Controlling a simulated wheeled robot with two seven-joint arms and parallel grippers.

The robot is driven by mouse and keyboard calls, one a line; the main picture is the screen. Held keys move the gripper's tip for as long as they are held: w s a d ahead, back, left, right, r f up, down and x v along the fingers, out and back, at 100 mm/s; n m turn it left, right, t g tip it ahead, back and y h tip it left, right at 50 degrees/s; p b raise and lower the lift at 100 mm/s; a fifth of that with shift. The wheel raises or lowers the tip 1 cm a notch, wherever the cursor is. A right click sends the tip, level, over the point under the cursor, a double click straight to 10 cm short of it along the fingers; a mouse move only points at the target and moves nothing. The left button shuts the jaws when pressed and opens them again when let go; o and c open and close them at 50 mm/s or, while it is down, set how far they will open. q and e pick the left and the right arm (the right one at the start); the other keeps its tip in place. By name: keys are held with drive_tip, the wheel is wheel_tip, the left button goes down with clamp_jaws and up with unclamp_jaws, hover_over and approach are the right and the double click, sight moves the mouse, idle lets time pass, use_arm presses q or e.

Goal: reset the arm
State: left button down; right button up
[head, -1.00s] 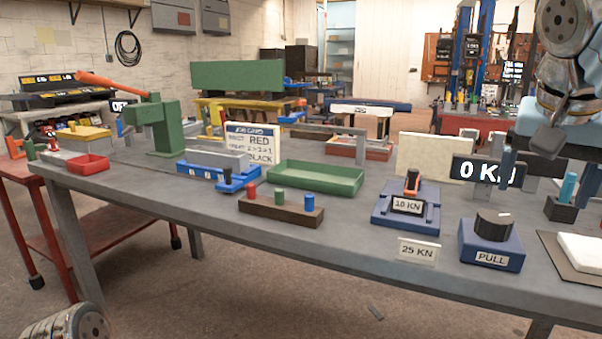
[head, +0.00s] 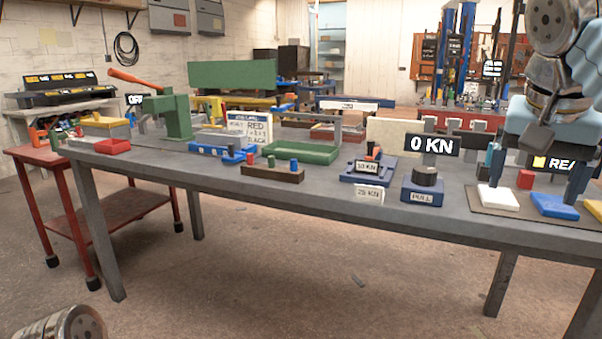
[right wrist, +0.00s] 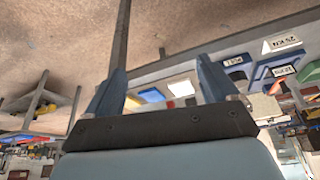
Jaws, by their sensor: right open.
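My right arm hangs down in the upper right of the head view. Its gripper (head: 535,178) is open and empty, with its two dark blue fingers apart in front of the bench's right end. In the right wrist view the gripper (right wrist: 160,68) shows both fingers wide apart with nothing held between them. A white pad (right wrist: 181,88) and a blue pad (right wrist: 152,95) show beyond the fingers. Only a metal part of my left arm shows at the lower left of the head view; its gripper is out of view.
The grey bench (head: 330,205) holds a green tray (head: 304,152), a block with coloured pegs (head: 270,173), a blue PULL box (head: 423,192) and a "0 KN" display (head: 434,146). A red cart (head: 110,205) stands at left. The floor (head: 230,300) in front is mostly clear.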

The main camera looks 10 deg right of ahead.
drive_tip(key=w+a+f+n+y, duration=0.1)
drive_tip(key=w+a+f+n, duration=0.25)
drive_tip(key=w+f, duration=0.45)
drive_tip(key=w+a+f+n, duration=0.2)
drive_tip(key=w+a+f, duration=0.3)
drive_tip(key=w+f, duration=0.3)
drive_tip(key=w+a+f+n+g+y, duration=0.1)
drive_tip(key=a+f, duration=0.3)
drive_tip(key=f, duration=0.7)
drive_tip(key=a+f+n+y, duration=0.1)
drive_tip(key=a+f+y, duration=0.15)
drive_tip(key=f, duration=0.75)
drive_tip(key=w+a+f+n+g+y, duration=0.15)
drive_tip(key=a+f, duration=0.25)
drive_tip(key=f, duration=0.7)
drive_tip(key=s+a+f, duration=0.4)
drive_tip(key=s+f, duration=0.4)
drive_tip(key=f, duration=0.4)
drive_tip(key=s+f+m, duration=0.1)
drive_tip(key=s+f, duration=0.4)
drive_tip(key=s, duration=0.3)
drive_tip(key=s+a+f+y, duration=0.1)
drive_tip(key=s+f, duration=0.4)
drive_tip(key=s, duration=0.3)
drive_tip(key=shift+s+a+f+m, duration=0.2)
drive_tip(key=shift+a+f+m, duration=0.05)
drive_tip(key=shift+f+m, duration=0.15)
